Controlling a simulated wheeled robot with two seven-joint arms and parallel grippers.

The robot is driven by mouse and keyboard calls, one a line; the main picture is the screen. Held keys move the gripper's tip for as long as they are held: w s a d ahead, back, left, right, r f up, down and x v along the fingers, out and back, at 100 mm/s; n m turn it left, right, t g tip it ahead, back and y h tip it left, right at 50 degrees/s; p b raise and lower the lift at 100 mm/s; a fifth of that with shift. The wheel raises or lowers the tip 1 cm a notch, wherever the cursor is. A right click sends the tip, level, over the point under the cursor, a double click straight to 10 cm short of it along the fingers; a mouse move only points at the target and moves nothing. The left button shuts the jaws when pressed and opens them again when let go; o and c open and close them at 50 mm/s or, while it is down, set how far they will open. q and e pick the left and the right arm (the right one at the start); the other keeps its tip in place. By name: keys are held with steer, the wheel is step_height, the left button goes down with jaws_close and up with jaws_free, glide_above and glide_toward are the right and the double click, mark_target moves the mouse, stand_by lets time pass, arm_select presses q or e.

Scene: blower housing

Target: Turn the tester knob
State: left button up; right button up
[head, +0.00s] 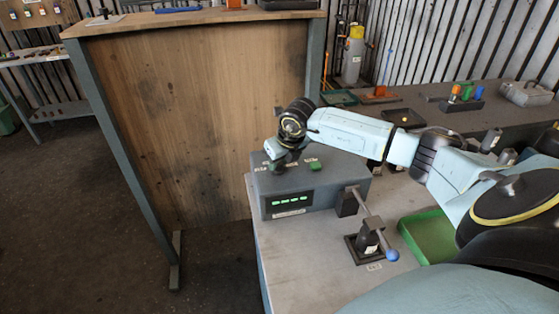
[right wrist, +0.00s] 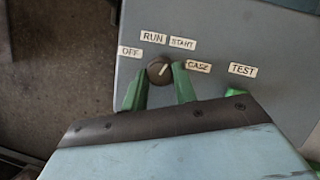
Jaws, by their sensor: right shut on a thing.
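The tester is a grey box (head: 334,183) at the left end of the bench, with a green display on its front and a green button on top. The dark round tester knob (right wrist: 158,69) shows in the right wrist view, with labels OFF, RUN and START around it. Its pale pointer mark leans up and right, toward START. My right gripper (right wrist: 159,84) has its green fingers on both sides of the knob and is shut on it. In the head view my right gripper (head: 278,167) is over the box top and hides the knob. My left gripper is not in view.
A lever with a blue ball (head: 392,255) stands right of the tester, by a dark fixture (head: 367,240). A green tray (head: 428,236) lies farther right, partly under my arm. A tall wooden panel (head: 190,120) stands behind and left. The bench front is clear.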

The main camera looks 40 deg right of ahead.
stand_by(0.4)
steer(key=o, duration=1)
steer(key=shift+c, duration=0.2)
steer(key=b+v, duration=0.1)
steer(key=v, duration=1.2)
steer(key=shift+r, duration=0.25)
steer(key=shift+s+a+f, duration=0.1)
steer(key=shift+s, duration=0.05)
